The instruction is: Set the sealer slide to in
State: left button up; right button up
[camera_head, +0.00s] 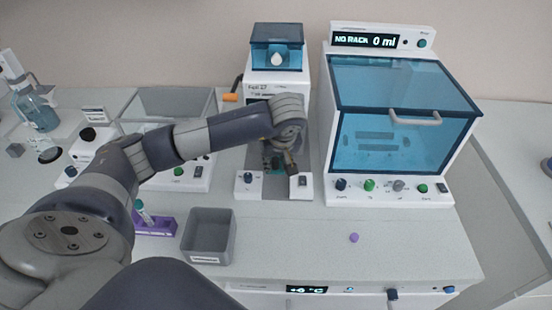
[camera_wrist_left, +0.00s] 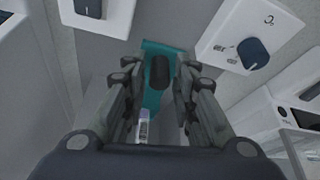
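The sealer (camera_head: 245,187) is a white unit with a grey channel down its middle. Its slide, a teal plate (camera_wrist_left: 152,103) with a dark upright knob (camera_wrist_left: 160,72), lies in that channel. My left gripper (camera_head: 279,165) reaches down over the channel. In the left wrist view its fingers (camera_wrist_left: 158,85) stand apart on either side of the knob, with gaps visible. A pale labelled strip (camera_wrist_left: 143,127) shows below the teal plate. My right gripper is in neither view.
A dark dial (camera_head: 248,177) and a dark switch (camera_head: 303,181) flank the channel. A large machine with a blue lid (camera_head: 400,85) stands close on the right. A grey bin (camera_head: 208,238) and a purple tube rack (camera_head: 158,227) sit in front. A purple cap (camera_head: 354,238) lies right.

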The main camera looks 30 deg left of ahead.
pick_arm(q)
grip_shut()
jog(key=shift+w+a+f+b, duration=0.1)
jog(key=shift+w+a+b, duration=0.3)
jog(key=shift+w, duration=0.2)
jog(key=shift+w+a+b, duration=0.3)
jog(key=shift+w+b, duration=0.1)
jog(key=shift+w, duration=0.15)
jog(key=shift+w+a, duration=0.3)
jog(key=shift+w, duration=0.2)
jog(key=shift+r, duration=0.25)
grip_release()
jog(key=shift+w+a+f, duration=0.1)
jog(key=shift+w, duration=0.05)
jog(key=v, duration=1.2)
